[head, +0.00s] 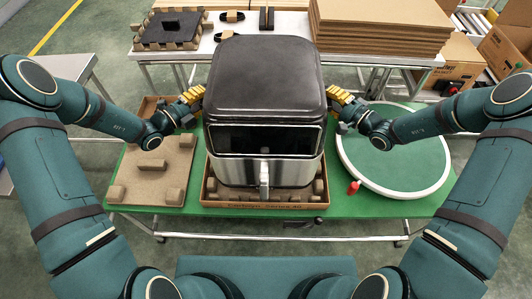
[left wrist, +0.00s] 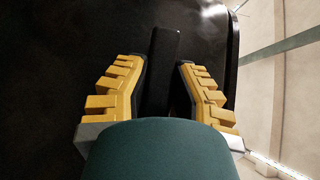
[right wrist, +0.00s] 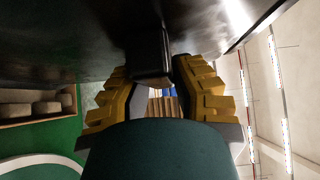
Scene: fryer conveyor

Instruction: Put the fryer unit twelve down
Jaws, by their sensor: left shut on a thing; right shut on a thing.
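The fryer unit (head: 266,80), black on top with a silver front and a front handle, stands upright in or just over an open cardboard box (head: 290,205) on the green table; I cannot tell if its base touches the bottom. My left gripper (head: 196,97) is at its left side, shut on a dark side grip (left wrist: 163,70). My right gripper (head: 340,100) is at its right side, shut on the matching side grip (right wrist: 149,55). The fryer's underside is hidden by the box walls.
A cardboard insert with blocks (head: 152,170) lies left of the box. A white-rimmed round turntable (head: 395,190) is on the right, with a red knob (head: 353,187) near it. Behind, a white table holds stacked cardboard (head: 380,25) and a dark foam tray (head: 170,30).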

